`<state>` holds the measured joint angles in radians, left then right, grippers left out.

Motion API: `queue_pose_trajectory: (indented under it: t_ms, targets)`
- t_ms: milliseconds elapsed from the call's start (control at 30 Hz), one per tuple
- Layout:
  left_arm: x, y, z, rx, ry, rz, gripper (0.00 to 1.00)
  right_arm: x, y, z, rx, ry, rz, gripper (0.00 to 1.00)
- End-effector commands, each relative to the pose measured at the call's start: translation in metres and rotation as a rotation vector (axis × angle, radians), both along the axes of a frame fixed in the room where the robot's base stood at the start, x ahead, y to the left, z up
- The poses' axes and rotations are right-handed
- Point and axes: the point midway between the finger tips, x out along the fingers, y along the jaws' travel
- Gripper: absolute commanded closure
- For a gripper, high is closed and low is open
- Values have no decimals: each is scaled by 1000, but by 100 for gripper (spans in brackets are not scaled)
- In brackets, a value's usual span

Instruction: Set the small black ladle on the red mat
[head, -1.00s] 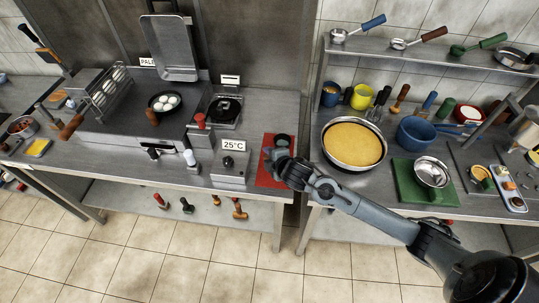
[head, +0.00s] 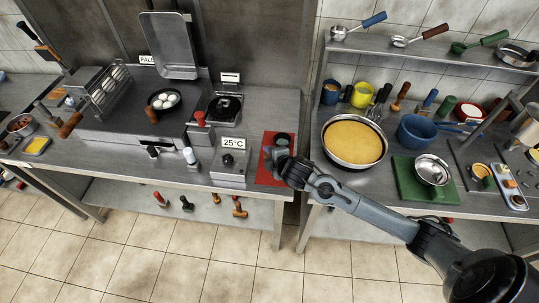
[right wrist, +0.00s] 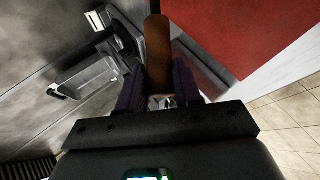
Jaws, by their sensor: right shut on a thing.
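The red mat (head: 268,177) lies at the right end of the left counter; it also fills the upper right of the right wrist view (right wrist: 250,30). My right gripper (head: 274,155) is over the mat. In the right wrist view its purple fingers (right wrist: 158,68) are shut on a brown handle (right wrist: 158,40). A dark round part, which looks like the small black ladle's bowl (head: 283,139), shows beside the gripper over the mat. My arm hides part of it, and whether it touches the mat is unclear. My left gripper is not in view.
The temperature box (head: 229,160) stands just left of the mat. A gap separates this counter from the right one, where a large pan with yellow filling (head: 354,140) and a green board (head: 408,190) stand. A burner (head: 226,107) sits behind the box.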

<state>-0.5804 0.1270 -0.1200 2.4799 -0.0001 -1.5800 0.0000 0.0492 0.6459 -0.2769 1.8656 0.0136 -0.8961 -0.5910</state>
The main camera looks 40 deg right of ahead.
Motion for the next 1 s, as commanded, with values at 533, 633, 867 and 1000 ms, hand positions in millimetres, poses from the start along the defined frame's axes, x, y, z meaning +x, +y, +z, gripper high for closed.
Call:
queue_pose_trajectory:
  t_ms: [533, 633, 867, 1000]
  targets:
    - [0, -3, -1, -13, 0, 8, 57, 0, 0, -2, 0, -1, 1, 37]
    - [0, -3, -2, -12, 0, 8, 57, -1, 0, -4, 0, 3, 0, 37]
    - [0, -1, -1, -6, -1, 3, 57, -1, 0, -3, 0, 1, 0, 37]
    - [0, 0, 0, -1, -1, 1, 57, -8, 1, 2, -1, 1, 1, 37]
